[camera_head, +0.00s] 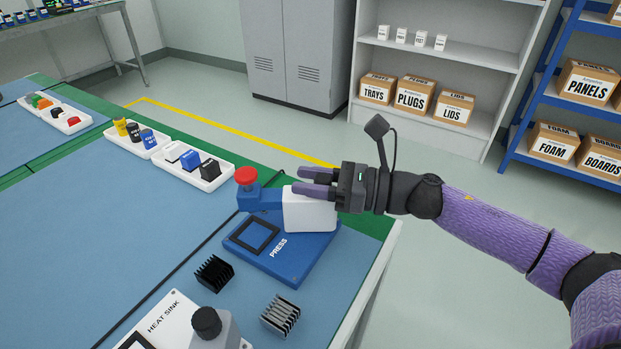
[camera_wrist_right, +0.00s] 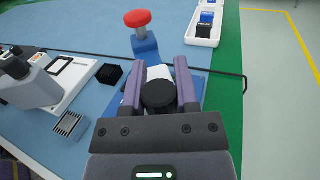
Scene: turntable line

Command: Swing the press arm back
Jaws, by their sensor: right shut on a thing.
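The press (camera_head: 290,265) is a blue base with a square black frame (camera_head: 255,235) on it. Above it a white block (camera_head: 309,212) joins a blue part (camera_head: 262,199) that carries a red button (camera_head: 246,176) at its left end. My right gripper (camera_head: 317,182) comes in from the right over the white block. In the right wrist view its fingers (camera_wrist_right: 160,88) are shut on a black knob (camera_wrist_right: 158,96) at the white block; the gripper hides this knob in the head view. The red button (camera_wrist_right: 137,18) stands beyond the fingertips. My left gripper is not in view.
A black heat sink (camera_head: 214,273) and a grey one (camera_head: 280,315) lie in front of the press. A heat sink fixture (camera_head: 165,325) with a black knob stands at the near edge. White trays (camera_head: 205,181) of parts line the far side. Blue mat left of the press is clear.

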